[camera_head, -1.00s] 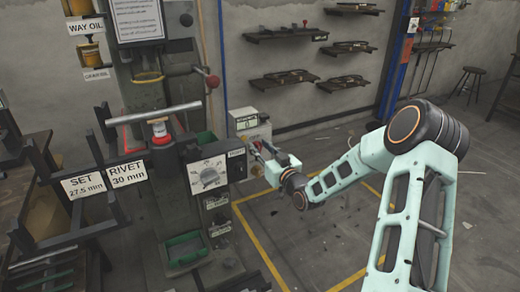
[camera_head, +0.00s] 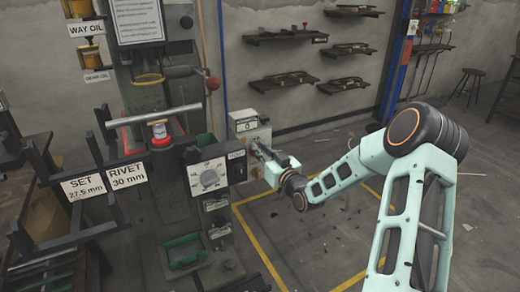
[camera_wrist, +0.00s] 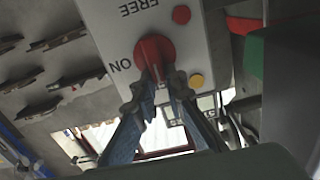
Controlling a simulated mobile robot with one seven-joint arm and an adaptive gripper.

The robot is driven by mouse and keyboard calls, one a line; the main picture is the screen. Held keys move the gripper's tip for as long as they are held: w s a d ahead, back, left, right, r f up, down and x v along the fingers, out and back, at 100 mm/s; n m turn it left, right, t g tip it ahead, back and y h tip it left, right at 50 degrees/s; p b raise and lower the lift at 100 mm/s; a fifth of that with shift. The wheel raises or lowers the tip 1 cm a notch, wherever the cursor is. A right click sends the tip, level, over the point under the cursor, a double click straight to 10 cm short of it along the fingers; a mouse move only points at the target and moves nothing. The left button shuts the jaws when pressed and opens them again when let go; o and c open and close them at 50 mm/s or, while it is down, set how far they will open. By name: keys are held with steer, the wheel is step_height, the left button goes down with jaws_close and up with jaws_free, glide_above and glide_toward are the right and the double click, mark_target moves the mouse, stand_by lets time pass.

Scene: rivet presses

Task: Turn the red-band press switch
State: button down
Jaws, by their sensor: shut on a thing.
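The switch is a red round knob (camera_wrist: 153,48) on a grey-white panel, with "ON" and "FREE" lettering beside it, in the wrist view. My gripper (camera_wrist: 157,80) has its two dark fingers at the knob's lower part, shut on its grip. In the head view my gripper (camera_head: 262,153) reaches the small switch box (camera_head: 245,124) at the right of the press; the knob is too small to make out there. The press (camera_head: 150,85) has a red band (camera_head: 161,140) around its post under a metal bar.
A yellow button (camera_wrist: 196,81) sits beside the fingers on the panel. The floor at the right is largely clear.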

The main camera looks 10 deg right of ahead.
steer(key=f+m, duration=0.1)
steer(key=m, duration=0.4)
steer(key=d+m+p, duration=0.1)
steer(key=m, duration=0.5)
steer(key=d+f+m, duration=0.1)
steer(key=m, duration=0.5)
steer(key=shift+w+d+f+p, duration=0.1)
steer(key=shift+w+f+p, duration=0.2)
steer(key=shift+m, duration=0.4)
steer(key=c, duration=2)
jaws_free()
steer(key=shift+o, duration=0.2)
